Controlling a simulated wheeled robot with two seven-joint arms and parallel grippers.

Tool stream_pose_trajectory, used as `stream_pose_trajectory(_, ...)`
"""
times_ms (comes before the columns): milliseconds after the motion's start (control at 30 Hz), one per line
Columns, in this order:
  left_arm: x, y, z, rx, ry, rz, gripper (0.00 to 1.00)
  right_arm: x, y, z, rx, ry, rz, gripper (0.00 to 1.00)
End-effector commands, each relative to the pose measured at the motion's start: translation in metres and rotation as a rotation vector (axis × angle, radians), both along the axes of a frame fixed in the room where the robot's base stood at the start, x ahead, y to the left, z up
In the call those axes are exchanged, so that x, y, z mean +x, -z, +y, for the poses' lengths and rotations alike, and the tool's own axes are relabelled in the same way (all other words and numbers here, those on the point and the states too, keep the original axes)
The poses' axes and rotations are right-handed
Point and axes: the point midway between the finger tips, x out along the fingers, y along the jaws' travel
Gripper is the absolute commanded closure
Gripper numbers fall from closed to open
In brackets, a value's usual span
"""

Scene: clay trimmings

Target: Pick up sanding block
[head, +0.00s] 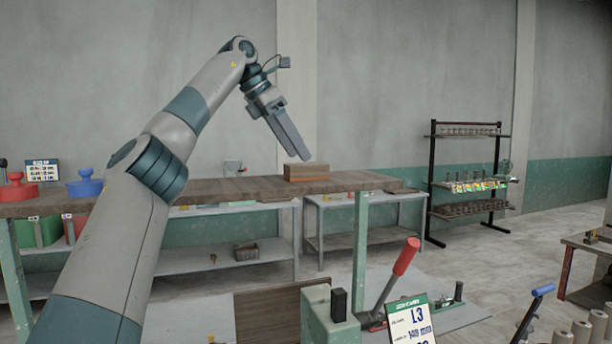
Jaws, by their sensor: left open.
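The sanding block (306,172) is a brown, wood-coloured block with an orange-tinted lower edge. It sits near the right end of a wooden bench top in the head view. My left gripper (305,158) points down at the block from above left, its fingertips at the block's upper edge in the picture. The fingers overlap from this side, and I cannot tell whether they touch the block. The gripper is open and holds nothing that I can see. My right gripper is not in view.
A red object (17,189) and a blue object (86,186) stand at the left of the bench top (230,188). A green machine (330,318) with a red-handled lever (405,257) stands in front. A rack (467,185) stands at the back right. Bench top right of the block is clear.

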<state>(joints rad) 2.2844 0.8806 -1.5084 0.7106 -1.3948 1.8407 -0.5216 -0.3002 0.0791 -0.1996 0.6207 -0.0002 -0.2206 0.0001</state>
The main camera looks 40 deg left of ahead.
Motion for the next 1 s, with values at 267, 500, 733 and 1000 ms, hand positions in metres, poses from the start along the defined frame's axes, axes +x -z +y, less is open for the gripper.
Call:
stream_pose_trajectory(267, 0.002, 0.003, -0.001, 0.0, 0.001, 0.0, 0.35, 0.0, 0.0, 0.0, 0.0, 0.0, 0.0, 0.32)
stream_pose_trajectory(500, 0.004, 0.006, -0.002, 0.002, 0.0, 0.0, 0.35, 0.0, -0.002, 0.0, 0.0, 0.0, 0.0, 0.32)
stream_pose_trajectory(733, 0.017, 0.025, -0.007, 0.003, 0.001, 0.002, 0.35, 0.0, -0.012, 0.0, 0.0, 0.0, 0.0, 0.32)
stream_pose_trajectory(1000, 0.029, 0.045, -0.013, 0.001, 0.0, -0.001, 0.35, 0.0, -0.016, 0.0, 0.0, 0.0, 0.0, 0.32)
